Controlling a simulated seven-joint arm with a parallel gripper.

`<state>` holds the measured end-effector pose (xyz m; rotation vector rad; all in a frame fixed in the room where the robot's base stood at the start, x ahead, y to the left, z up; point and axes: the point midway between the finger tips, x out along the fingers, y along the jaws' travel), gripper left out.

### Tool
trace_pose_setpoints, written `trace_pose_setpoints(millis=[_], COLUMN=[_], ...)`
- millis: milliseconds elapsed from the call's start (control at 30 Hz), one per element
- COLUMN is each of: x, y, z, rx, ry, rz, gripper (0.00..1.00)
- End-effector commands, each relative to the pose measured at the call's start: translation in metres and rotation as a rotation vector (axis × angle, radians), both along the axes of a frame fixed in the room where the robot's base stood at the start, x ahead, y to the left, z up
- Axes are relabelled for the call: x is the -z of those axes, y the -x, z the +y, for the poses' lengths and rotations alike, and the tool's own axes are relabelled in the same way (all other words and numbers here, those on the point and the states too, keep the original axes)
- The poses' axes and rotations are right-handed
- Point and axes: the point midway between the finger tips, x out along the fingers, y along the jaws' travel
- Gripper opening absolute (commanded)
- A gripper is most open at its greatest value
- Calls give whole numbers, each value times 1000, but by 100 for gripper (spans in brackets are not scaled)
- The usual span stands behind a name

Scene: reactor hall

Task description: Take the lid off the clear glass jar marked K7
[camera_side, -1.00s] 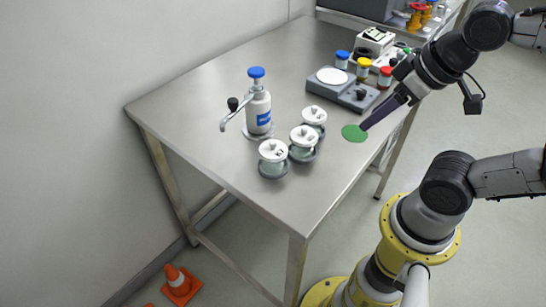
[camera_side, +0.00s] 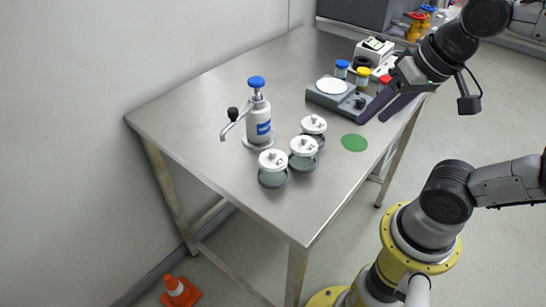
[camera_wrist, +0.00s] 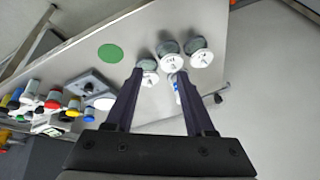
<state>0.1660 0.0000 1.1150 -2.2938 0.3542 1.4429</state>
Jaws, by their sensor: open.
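Three clear glass jars with white knobbed lids stand close together on the steel table: a front one (camera_side: 273,180), a middle one (camera_side: 304,163) and a back one (camera_side: 319,138). All three lids are on. The lids carry small dark marks, too small for me to tell which is K7. The jars also show in the wrist view, past the fingertips. My gripper (camera_side: 373,121) is open and empty, with dark purple fingers. It is above the table's right side, to the right of the jars and apart from them. In the wrist view my gripper (camera_wrist: 158,74) has its fingers spread wide.
A white pump bottle (camera_side: 258,122) with a blue top and side spout stands left of the jars. A green disc (camera_side: 354,143) lies right of them. Behind are a scale (camera_side: 330,97) and several colour-capped containers (camera_side: 362,78). The table's front left is clear.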

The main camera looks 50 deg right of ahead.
Motion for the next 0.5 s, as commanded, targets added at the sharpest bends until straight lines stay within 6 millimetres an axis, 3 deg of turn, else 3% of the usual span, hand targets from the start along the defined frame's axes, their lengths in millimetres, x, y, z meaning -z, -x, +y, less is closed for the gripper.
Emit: trace_pose_setpoints(millis=[167,300,500], x=[-33,-51,-52], y=[-33,-71,-131], z=[9,24,58], rx=[343,612,853], ry=[-163,-248,-261], rz=[95,198,329], gripper=[54,54,54])
